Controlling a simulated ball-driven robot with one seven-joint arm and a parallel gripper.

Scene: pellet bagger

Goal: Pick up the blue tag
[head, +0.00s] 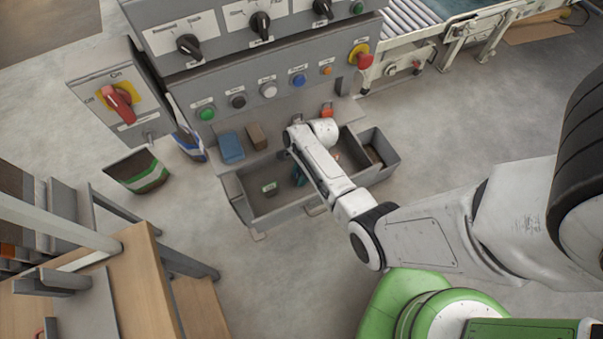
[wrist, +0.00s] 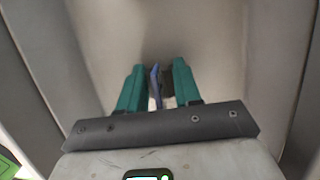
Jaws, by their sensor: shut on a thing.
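The blue tag (wrist: 155,82) shows edge-on in the wrist view as a thin blue strip between the teal fingers of my gripper (wrist: 160,80). My gripper is shut on it, with a dark piece beside the strip near the right finger. In the head view my gripper (head: 298,177) reaches down into the open grey drawer (head: 240,205), and my arm hides most of it. The tag cannot be made out there.
A blue item (head: 231,148) and a brown block (head: 256,136) sit on the ledge behind. A small side bin (head: 385,165) adjoins the drawer at right. The control panel (head: 270,80) rises behind.

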